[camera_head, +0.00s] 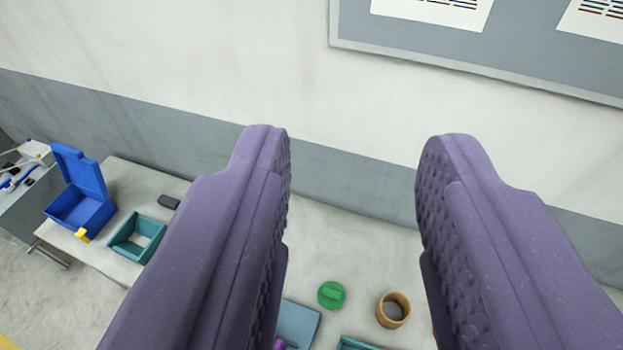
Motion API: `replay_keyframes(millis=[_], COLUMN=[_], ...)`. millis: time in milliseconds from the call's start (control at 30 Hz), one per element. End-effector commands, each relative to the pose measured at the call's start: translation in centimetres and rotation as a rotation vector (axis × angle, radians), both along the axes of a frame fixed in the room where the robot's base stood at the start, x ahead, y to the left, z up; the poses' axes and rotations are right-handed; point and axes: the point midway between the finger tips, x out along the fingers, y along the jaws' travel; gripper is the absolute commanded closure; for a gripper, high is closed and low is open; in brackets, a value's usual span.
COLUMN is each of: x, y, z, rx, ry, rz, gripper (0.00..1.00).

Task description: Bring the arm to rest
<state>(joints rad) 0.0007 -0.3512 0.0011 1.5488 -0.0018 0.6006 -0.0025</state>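My gripper (356,150) fills the middle of the view. Its two purple padded fingers stand wide apart with nothing between them. The fingertips are in front of the wall, above and short of the table. The view is tilted, so the table slopes down to the right. The rest of my arm is out of view.
On the table (360,250) are a green round piece (331,295), a tan cup (402,299), a blue-grey flat thing (299,325), an open blue box (80,205), a teal tray (121,245) and a dark block (169,202). A grey board (520,45) hangs on the wall.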

Motion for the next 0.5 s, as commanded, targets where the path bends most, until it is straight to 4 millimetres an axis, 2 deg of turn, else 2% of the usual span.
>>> replay_keyframes(millis=[67,167,267,500], x=[0.0,0.0,0.1,0.1], y=[0.0,0.0,0.0,0.0], z=[-0.3,-1.6,-4.4,-13.0], rx=[0.001,0.002,0.003,0.004], ry=[0.0,0.001,0.002,0.002], rz=[0.0,0.001,0.0,0.0], gripper=[0.61,0.61,0.61,0.61])
